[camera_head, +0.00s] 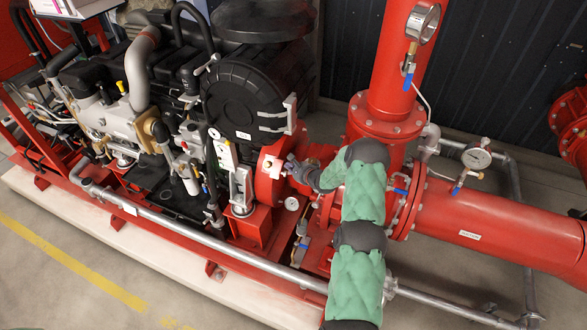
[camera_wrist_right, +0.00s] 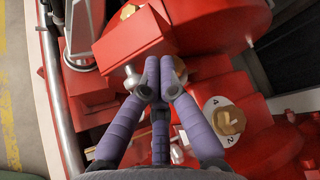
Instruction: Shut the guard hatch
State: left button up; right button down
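A red guard piece, which looks like the guard hatch (camera_head: 266,187), sits between the black round housing and the red pump in the head view. In the right wrist view a red box-like flap (camera_wrist_right: 130,38), likely the same hatch, lies just ahead of the fingers. I cannot tell how far it stands open. My right gripper (camera_head: 290,169) is at the right side of the hatch. In the right wrist view its purple fingers (camera_wrist_right: 159,66) are drawn together, with nothing visible between them. The tips overlap the flap's lower right edge; contact is unclear. My left gripper is not in view.
The engine (camera_head: 105,105) fills the left. A red vertical pipe (camera_head: 393,60) and a red horizontal pipe (camera_head: 490,222) stand close to my right arm. A grey rail (camera_head: 215,248) runs along the front. A brass knob on a numbered disc (camera_wrist_right: 228,120) is right of the fingers.

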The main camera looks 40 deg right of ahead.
aim_at(279, 172)
jog(key=shift+w+a+r, duration=0.2)
jog(key=shift+a+r, duration=0.1)
jog(key=shift+a, duration=0.15)
jog(key=shift+w+a+r, duration=0.2)
jog(key=shift+a+r, duration=0.05)
jog(key=shift+a, duration=0.15)
dwell(0.6)
jog(key=shift+w+a+r, duration=0.25)
jog(key=shift+w+a, duration=0.1)
jog(key=shift+a, duration=0.1)
jog(key=shift+w+a+r, duration=0.15)
jog(key=shift+w+a, duration=0.15)
jog(key=shift+a, duration=0.1)
dwell(0.5)
jog(key=shift+w+a+r, duration=0.1)
jog(key=shift+w+a, duration=0.1)
jog(key=shift+w+a+r, duration=0.15)
jog(key=shift+w+a, duration=0.25)
jog(key=shift+w, duration=0.05)
jog(key=shift+w+a+r+b, duration=0.1)
jog(key=shift+w+a+b, duration=0.35)
jog(key=shift+w, duration=0.2)
jog(key=shift+w+a+b, duration=0.35)
jog(key=shift+w+a, duration=0.05)
jog(key=shift+w, duration=0.25)
jog(key=shift+a, duration=0.1)
